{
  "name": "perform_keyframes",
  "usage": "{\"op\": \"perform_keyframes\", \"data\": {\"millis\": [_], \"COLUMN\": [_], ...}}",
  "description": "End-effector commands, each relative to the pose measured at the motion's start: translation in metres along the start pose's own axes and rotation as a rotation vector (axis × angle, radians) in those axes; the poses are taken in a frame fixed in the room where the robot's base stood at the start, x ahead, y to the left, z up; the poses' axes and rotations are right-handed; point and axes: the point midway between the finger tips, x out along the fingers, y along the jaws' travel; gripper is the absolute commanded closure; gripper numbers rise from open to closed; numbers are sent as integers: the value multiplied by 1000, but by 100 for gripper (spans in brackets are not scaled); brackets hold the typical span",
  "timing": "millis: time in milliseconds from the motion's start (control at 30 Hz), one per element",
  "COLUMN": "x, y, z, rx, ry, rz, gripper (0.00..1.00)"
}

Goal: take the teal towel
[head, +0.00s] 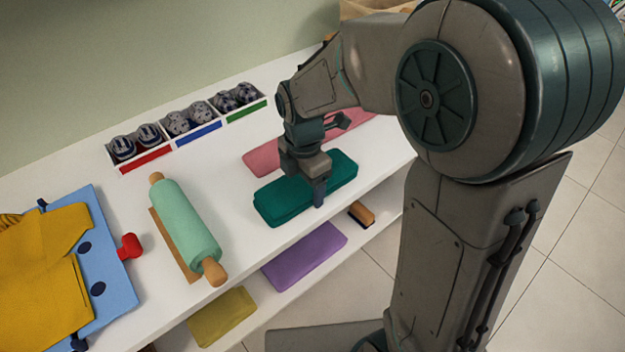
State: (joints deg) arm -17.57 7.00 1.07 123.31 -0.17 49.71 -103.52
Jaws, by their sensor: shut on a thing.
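The teal towel (274,204) is a folded, dark green-blue bundle lying on the white top shelf, near its front edge. My gripper (315,190) points down over the towel's middle, with one finger visible against its front side. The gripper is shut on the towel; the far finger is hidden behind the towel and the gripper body. The towel appears to be at shelf level; I cannot tell whether it is lifted.
A pink folded towel (262,159) lies just behind. A mint rolling pin (186,222) lies to the left, beside a blue board (112,275) with yellow cloth (45,275). Sock boxes (185,130) stand at the back. Purple (304,256) and olive (222,316) towels and a brush (361,214) lie below.

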Motion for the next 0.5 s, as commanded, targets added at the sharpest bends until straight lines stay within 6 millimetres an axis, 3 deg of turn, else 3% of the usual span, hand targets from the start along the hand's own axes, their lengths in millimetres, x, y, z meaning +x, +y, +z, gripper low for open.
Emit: {"op": "perform_keyframes", "data": {"millis": [233, 500], "x": [-4, -25], "y": [0, 0], "z": [0, 0], "rx": [0, 0], "ry": [0, 0], "rz": [1, 2], "gripper": [39, 39]}}
